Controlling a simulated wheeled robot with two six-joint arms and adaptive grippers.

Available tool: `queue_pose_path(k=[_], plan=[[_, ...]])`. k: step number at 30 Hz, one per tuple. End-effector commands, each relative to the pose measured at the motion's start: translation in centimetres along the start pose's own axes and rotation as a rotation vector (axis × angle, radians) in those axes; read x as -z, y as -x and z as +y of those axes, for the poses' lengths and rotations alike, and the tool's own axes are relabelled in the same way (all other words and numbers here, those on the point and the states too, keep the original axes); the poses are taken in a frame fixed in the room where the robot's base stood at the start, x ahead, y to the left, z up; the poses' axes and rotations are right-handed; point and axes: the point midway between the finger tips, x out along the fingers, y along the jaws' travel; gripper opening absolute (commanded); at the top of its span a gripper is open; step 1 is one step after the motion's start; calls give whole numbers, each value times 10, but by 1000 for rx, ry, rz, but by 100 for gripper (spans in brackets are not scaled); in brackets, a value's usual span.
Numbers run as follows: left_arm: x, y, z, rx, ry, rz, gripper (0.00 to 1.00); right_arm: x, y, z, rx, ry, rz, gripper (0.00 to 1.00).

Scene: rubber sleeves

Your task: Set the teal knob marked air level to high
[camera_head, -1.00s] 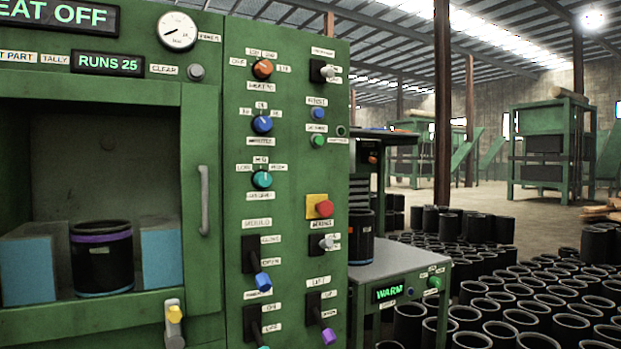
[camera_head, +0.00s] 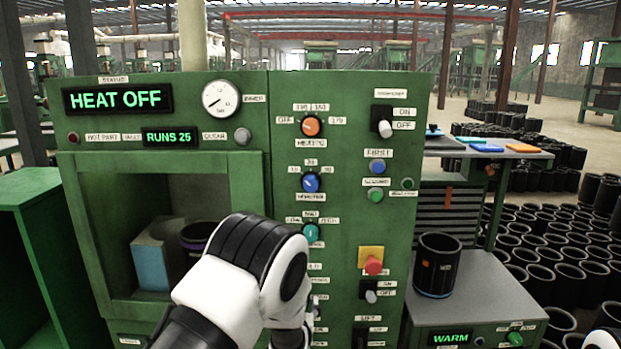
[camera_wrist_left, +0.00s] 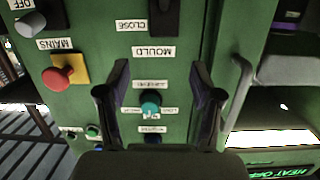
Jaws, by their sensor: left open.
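The teal knob (camera_head: 310,233) is on the green panel, below the blue knob (camera_head: 311,183). Labels sit to its left, above it and to its right; its pointer looks roughly upright, but is too small to be sure. My left arm's white wrist is just left of and below it in the head view. In the left wrist view, which is upside down, the teal knob (camera_wrist_left: 151,103) appears between the two fingers of my left gripper (camera_wrist_left: 157,78). The gripper is open, with no visible contact with the knob. My right gripper is out of view.
An orange knob (camera_head: 311,126) is higher on the panel. A red button on a yellow plate (camera_head: 371,252) and switches stand to the right. The oven door handle (camera_wrist_left: 238,92) is close beside one finger. A side table (camera_head: 480,290) bears a black sleeve (camera_head: 437,264).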

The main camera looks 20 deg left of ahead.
Motion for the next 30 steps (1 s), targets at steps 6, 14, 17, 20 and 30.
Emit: queue_pose_path(k=[6, 14, 17, 20, 30], plan=[[133, -3, 16, 23, 51, 185, 66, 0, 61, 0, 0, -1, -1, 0], [143, -40, 15, 27, 57, 196, 66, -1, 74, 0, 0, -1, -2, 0], [146, -59, 14, 27, 55, 196, 66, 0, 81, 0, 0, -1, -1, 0], [147, -72, 14, 26, 55, 194, 66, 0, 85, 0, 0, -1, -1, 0], [146, -80, 14, 25, 52, 193, 59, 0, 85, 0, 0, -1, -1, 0]])
